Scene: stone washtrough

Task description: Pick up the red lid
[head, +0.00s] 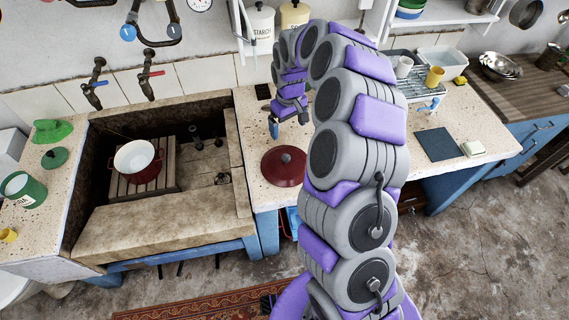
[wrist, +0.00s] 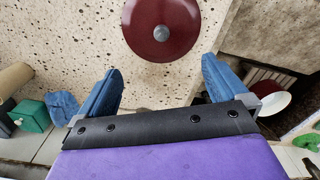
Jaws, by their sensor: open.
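The red lid (head: 284,166) lies flat on the speckled counter (head: 262,130), just right of the stone trough. It is round and dark red with a grey knob. In the wrist view the lid (wrist: 161,27) is at the top middle, ahead of my fingertips and apart from them; its far edge is cut off by the frame. My gripper (head: 289,124) is above the counter behind the lid in the head view. In the wrist view my gripper (wrist: 163,75) has its two blue fingers spread wide with nothing between them.
The stone trough (head: 100,225) holds a red-and-white pot (head: 138,161) on a wooden slatted board. A dark blue mat (head: 437,144) and a soap dish (head: 473,148) lie on the right counter.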

